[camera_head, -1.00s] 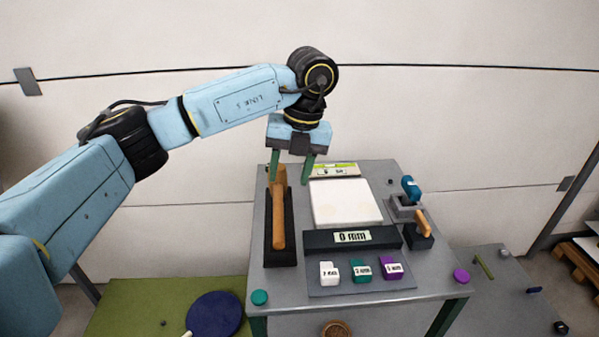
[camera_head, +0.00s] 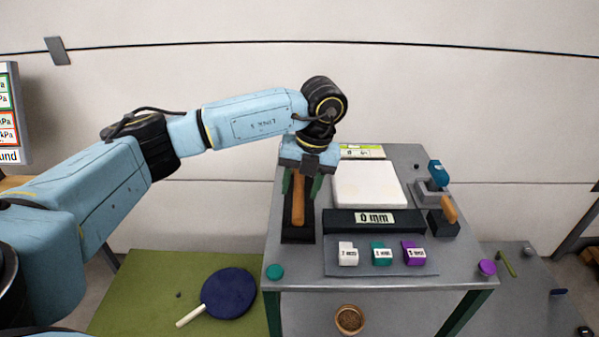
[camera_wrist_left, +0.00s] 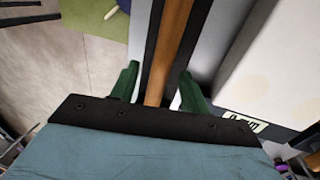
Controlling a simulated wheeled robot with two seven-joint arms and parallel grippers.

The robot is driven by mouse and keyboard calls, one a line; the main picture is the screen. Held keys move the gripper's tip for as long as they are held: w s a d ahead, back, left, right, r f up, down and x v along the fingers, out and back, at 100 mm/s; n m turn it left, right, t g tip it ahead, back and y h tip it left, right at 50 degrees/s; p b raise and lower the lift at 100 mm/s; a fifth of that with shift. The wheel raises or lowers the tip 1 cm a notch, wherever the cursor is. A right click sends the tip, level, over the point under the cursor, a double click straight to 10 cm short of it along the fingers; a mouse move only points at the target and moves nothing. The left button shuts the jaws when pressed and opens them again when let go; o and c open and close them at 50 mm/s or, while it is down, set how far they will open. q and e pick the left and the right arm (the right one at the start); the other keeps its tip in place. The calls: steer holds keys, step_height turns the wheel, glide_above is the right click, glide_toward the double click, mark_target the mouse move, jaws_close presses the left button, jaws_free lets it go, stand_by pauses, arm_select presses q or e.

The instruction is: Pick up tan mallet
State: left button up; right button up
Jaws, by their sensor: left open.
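The tan mallet (camera_head: 299,203) lies in a long black holder (camera_head: 298,236) at the left side of the grey table. Its handle points toward the front; its far part is hidden under my gripper. My left gripper (camera_head: 302,186) points down over the mallet, with one green finger on each side of the handle. In the left wrist view the handle (camera_wrist_left: 171,50) runs between the two green fingers (camera_wrist_left: 158,88), which stand apart from it. The gripper is open. My right gripper is not in view.
Right of the mallet are a white slab (camera_head: 368,184), a black bar marked 0 mm (camera_head: 345,222) and several small labelled blocks. A teal disc (camera_head: 274,272) lies at the table's front left corner. A blue paddle (camera_head: 229,293) lies on the green mat (camera_head: 140,285).

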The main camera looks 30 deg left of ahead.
arm_select(q)
steer(key=shift+s+a+f, duration=0.1)
steer(key=shift+a+f, duration=0.1)
steer(key=shift+f, duration=1)
steer(key=shift+r, duration=0.1)
jaws_close()
